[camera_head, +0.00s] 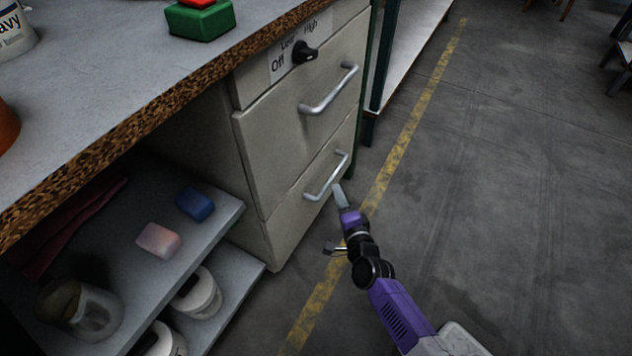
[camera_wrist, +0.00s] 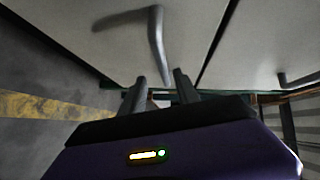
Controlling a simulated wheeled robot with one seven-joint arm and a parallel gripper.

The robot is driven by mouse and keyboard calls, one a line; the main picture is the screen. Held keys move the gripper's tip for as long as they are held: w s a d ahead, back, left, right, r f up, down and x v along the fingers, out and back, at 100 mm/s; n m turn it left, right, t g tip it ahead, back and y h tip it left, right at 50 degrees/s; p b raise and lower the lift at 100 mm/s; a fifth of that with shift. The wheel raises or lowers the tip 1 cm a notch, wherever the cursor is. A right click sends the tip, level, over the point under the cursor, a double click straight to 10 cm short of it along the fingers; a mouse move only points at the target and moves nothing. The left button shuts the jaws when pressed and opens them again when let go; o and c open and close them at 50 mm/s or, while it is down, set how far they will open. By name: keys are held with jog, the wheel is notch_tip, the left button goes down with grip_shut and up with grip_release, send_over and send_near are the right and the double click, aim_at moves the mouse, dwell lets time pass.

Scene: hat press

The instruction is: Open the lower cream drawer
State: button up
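The lower cream drawer (camera_head: 290,220) is at the bottom of the cabinet, its front looking flush with the drawer above. Its silver bar handle (camera_head: 328,177) also shows in the wrist view (camera_wrist: 156,42). My gripper (camera_head: 340,194) is just in front of the handle's right part, near the drawer face. In the wrist view, my two fingers (camera_wrist: 160,84) are apart, and the end of the handle bar appears in line with the gap between them. I cannot tell whether the fingers touch the bar.
The upper cream drawer (camera_head: 290,125) has its own handle (camera_head: 328,90), with a black knob (camera_head: 304,53) above. An open shelf (camera_head: 185,240) with sponges and tubs is at left. The floor (camera_head: 500,190) to the right is clear, with a yellow line (camera_head: 405,135).

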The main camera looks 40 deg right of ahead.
aim_at(331, 177)
jog(key=shift+m, duration=0.3)
jog(key=b+x, duration=0.3)
jog(key=x, duration=0.3)
jog(key=shift+w, duration=0.3)
jog(key=shift+w+d, duration=0.3)
jog(key=shift+w, duration=0.25)
jog(key=shift+r, duration=0.1)
grip_shut()
dwell(0.4)
